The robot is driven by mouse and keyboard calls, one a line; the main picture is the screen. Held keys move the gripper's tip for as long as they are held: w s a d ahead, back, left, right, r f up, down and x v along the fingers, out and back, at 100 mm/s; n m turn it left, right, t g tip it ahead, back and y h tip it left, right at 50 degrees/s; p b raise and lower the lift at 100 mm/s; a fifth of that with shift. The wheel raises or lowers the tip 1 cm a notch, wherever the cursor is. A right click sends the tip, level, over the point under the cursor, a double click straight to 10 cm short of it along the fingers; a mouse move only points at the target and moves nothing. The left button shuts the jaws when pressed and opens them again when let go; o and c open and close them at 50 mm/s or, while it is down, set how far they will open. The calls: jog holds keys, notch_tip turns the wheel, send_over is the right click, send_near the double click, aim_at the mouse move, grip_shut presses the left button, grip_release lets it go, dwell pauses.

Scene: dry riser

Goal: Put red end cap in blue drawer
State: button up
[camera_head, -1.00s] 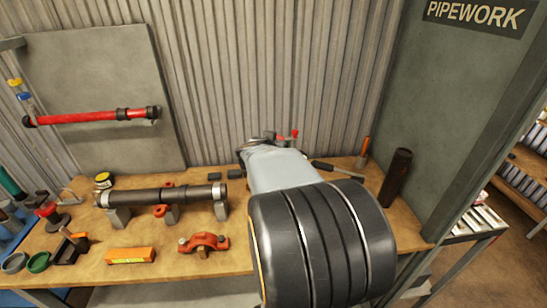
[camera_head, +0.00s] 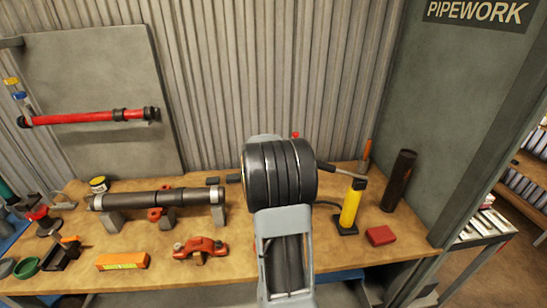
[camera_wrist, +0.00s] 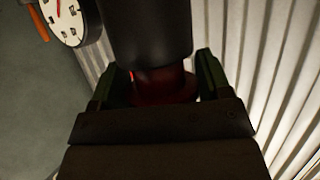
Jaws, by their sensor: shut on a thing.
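In the wrist view my gripper (camera_wrist: 158,88) has its two dark green fingers on either side of a dark red round piece, which looks like the red end cap (camera_wrist: 172,86). It is shut on this piece. A black cylinder (camera_wrist: 150,35) stands directly against the red piece; whether they are joined is not clear. In the head view my own arm hides the gripper and what it holds. A blue strip (camera_head: 346,275) shows below the bench's front edge, perhaps part of the blue drawer; most of it is hidden.
A dark pipe on stands (camera_head: 160,198), an orange-red clamp (camera_head: 200,248) and an orange box (camera_head: 122,261) lie on the bench (camera_head: 225,262). A yellow cylinder (camera_head: 351,205), a red block (camera_head: 380,236) and a dark upright tube (camera_head: 398,180) stand right. A dial gauge (camera_wrist: 66,15) is close in the wrist view.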

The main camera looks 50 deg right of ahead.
notch_tip(320, 180, down, 2)
jog(key=shift+a+f, duration=0.1)
jog(key=shift+c, duration=0.5)
jog(key=shift+f, duration=0.15)
jog(key=o, duration=1.1)
jog(key=shift+f+b, duration=0.1)
jog(key=shift+b, duration=0.2)
